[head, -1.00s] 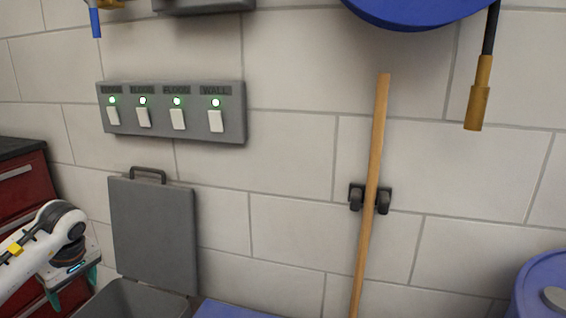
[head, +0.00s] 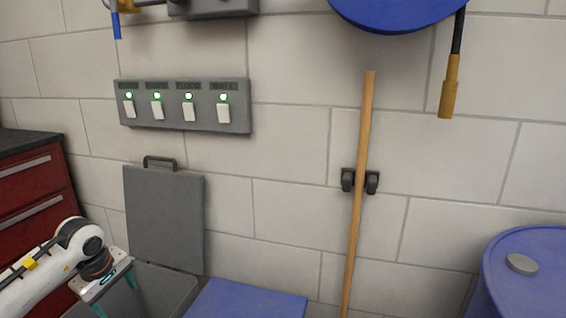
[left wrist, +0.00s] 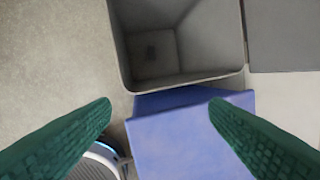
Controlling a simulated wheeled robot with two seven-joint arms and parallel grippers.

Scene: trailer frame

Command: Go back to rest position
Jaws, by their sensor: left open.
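My left gripper (head: 115,296) shows at the lower left of the head view, pointing down above the grey bin. Its green fingers are apart in the left wrist view (left wrist: 160,106), with nothing between them. Below the fingers are the open grey bin (left wrist: 122,50), which looks empty, and a blue box-like surface (left wrist: 185,140). My right gripper is not in view.
The bin's grey lid (head: 165,215) stands raised against the wall. A switch panel (head: 185,106) with lit green lights is above it. A wooden pole (head: 358,190) hangs in a wall clip. A red cabinet (head: 30,190) stands left; a blue drum (head: 530,275) stands right.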

